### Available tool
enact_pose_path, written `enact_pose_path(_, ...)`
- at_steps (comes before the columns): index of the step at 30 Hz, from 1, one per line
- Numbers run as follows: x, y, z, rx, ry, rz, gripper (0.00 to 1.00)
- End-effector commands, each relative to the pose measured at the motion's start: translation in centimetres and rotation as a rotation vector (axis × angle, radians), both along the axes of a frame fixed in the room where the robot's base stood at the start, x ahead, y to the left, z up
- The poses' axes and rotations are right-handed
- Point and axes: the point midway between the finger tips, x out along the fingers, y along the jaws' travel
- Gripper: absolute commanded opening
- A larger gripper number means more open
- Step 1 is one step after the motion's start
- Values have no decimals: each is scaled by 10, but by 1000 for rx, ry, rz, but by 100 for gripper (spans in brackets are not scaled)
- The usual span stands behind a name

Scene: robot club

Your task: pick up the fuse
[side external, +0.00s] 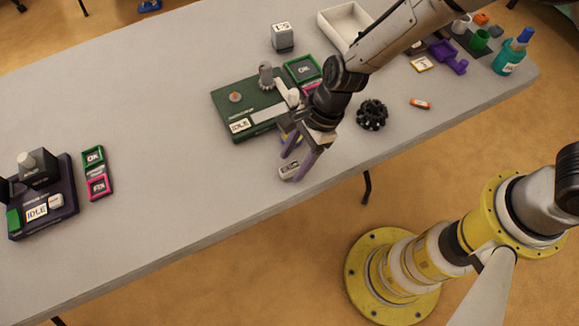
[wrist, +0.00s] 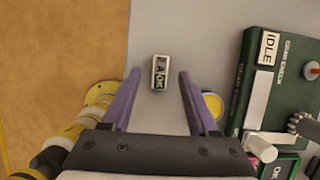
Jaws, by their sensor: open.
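A small pale grey block, which looks like the fuse (wrist: 160,72), lies flat on the grey table. The gripper is open and empty. A finger partly covers the fuse there.
A dark green board (side external: 222,99) marked "IDLE" stands just behind my gripper. A black wheel (side external: 372,114) and a small orange cylinder (side external: 420,103) lie to the right. A white tray (side external: 330,20) is at the back.

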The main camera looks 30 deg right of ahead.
Motion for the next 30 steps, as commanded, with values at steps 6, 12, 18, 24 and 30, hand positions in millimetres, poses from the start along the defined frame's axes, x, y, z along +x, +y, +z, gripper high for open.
enact_pose_path(6, 0, 7, -15, 1, -1, 2, 60)
enact_pose_path(12, 0, 7, -15, 1, -2, 1, 60)
enact_pose_path(18, 0, 6, -15, 1, 0, 1, 24)
enact_pose_path(24, 0, 6, -15, 1, -1, 1, 0)
enact_pose_path(30, 0, 6, -15, 1, -1, 1, 0)
